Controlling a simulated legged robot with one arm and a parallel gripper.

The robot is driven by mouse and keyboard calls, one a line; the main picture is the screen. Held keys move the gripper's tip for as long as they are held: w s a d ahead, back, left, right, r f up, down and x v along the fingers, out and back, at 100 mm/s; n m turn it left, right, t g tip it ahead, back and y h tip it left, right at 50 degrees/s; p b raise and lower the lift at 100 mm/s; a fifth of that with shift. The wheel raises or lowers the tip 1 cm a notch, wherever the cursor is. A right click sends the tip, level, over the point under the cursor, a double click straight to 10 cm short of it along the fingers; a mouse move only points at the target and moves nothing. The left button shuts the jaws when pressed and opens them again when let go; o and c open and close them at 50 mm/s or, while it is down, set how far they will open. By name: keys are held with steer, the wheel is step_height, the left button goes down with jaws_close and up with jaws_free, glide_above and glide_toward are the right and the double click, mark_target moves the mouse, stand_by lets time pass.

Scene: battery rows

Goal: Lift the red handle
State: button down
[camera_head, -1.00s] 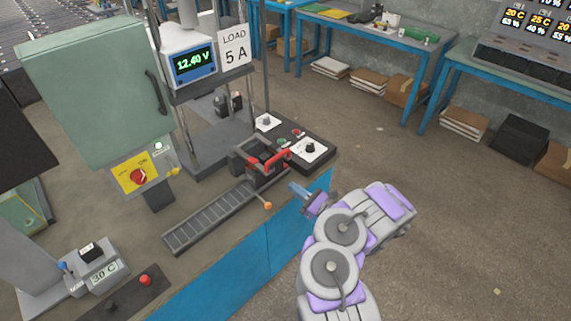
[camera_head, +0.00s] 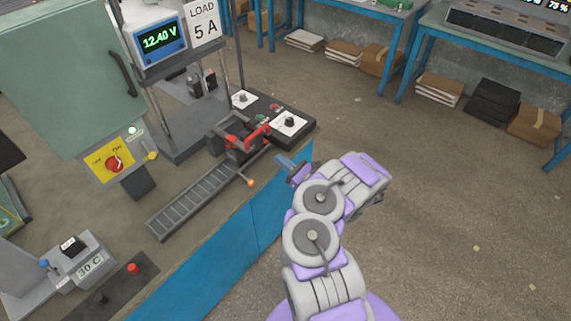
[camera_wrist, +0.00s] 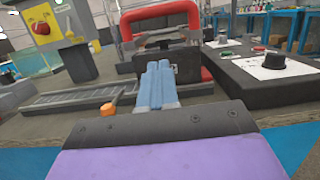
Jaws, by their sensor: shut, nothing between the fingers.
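The red handle (camera_head: 255,136) is a bar on a dark clamp-like fixture (camera_head: 233,146) at the far end of a ribbed grey track. In the wrist view the red handle (camera_wrist: 160,14) is an arch at the top centre, straight beyond my fingers. My gripper (camera_head: 284,161) is at the blue bench edge, to the right of and below the handle, apart from it in the head view. In the wrist view my gripper (camera_wrist: 158,72) has its blue fingers together, with nothing between them. The fingers hide part of the fixture.
An orange-tipped lever (camera_head: 250,182) sticks out beside the ribbed track (camera_head: 190,200). A black control box with knobs (camera_head: 290,125) stands right of the fixture. A meter reading 12.40 V (camera_head: 159,37) and a green cabinet (camera_head: 62,80) stand behind. The floor at right is open.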

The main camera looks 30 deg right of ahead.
steer(key=w+a+r+b, duration=0.2)
steer(key=w+a+r, duration=0.1)
steer(key=w, duration=0.4)
steer(key=shift+w+r, duration=0.25)
steer(key=shift+r, duration=0.5)
steer(key=shift+d+r, duration=0.1)
steer(key=shift+d, duration=0.05)
